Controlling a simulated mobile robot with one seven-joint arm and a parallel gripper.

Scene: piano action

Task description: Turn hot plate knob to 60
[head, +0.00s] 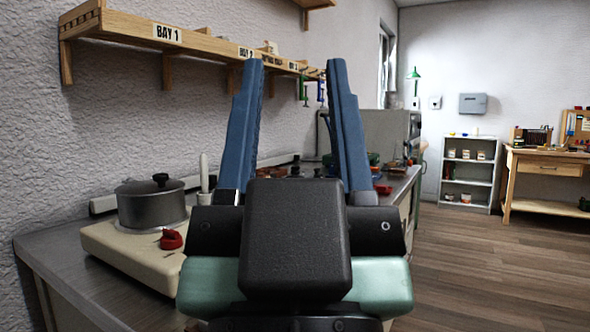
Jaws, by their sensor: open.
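The hot plate (120,246) is a cream-coloured unit on the left part of the metal counter. A grey lidded pot (150,208) stands on top of it. The red knob (171,239) sits at the hot plate's right front side; its markings and setting are too small to read. My gripper (294,68) is in the centre, with two blue fingers pointing up and spread wide apart. It is open with nothing visible between the fingers. In the picture it is to the right of the knob and not touching it.
The counter (52,246) runs along the wall, with several items further back, partly hidden behind my gripper. A wooden shelf (200,40) labelled BAY 1 hangs above. A grey shelf unit (468,175) and a wooden workbench (545,170) stand far right. The wood floor (490,270) is clear.

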